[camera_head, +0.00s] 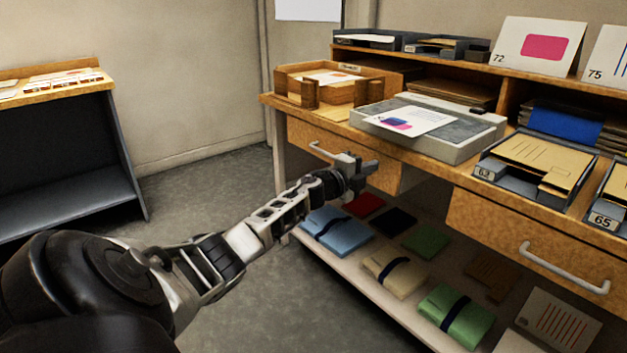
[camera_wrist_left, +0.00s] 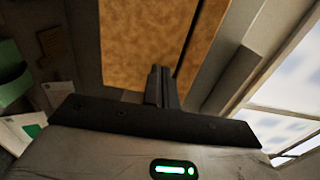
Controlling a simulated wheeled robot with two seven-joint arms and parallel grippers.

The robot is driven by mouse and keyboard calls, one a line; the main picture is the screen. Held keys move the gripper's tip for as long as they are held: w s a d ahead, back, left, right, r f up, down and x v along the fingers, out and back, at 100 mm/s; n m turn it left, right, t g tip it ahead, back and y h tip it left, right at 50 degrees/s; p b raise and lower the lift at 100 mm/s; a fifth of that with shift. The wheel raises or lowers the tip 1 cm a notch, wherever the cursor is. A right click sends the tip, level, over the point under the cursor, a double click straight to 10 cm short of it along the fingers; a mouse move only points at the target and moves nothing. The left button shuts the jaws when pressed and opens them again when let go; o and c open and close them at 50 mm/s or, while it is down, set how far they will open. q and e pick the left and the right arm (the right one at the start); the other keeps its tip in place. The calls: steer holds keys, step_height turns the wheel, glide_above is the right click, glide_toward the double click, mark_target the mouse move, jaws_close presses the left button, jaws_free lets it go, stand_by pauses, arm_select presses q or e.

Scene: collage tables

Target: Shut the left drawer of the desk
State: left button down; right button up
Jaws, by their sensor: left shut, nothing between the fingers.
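The left drawer (camera_head: 302,137) of the desk has a light wooden front with a pale bar handle (camera_head: 322,151). How far it stands out from the desk is hard to tell. My left gripper (camera_head: 368,168) is shut and empty, in front of the right part of the drawer front, right of the handle. It hides part of that front; contact cannot be told. In the left wrist view the shut fingers (camera_wrist_left: 162,86) point at a wooden panel (camera_wrist_left: 140,45), with a dark gap along its right side. My right gripper is not in view.
A right drawer (camera_head: 500,235) with a handle is farther right. The desktop carries a wooden tray (camera_head: 310,92), a grey slab with a card (camera_head: 410,120) and document trays (camera_head: 535,165). The lower shelf (camera_head: 350,278) holds several coloured folders. Open floor (camera_head: 210,200) lies left.

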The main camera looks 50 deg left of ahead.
arm_select(q)
steer(key=s+p, duration=0.2)
steer(key=s, duration=1)
steer(key=shift+s+a+p, duration=0.15)
steer(key=shift+a+p, duration=0.1)
steer(key=shift+p, duration=0.15)
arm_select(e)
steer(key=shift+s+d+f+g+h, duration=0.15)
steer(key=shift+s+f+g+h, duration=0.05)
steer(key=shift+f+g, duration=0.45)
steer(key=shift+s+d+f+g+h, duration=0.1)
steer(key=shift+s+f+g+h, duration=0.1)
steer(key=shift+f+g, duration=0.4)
arm_select(q)
steer(key=shift+f, duration=0.1)
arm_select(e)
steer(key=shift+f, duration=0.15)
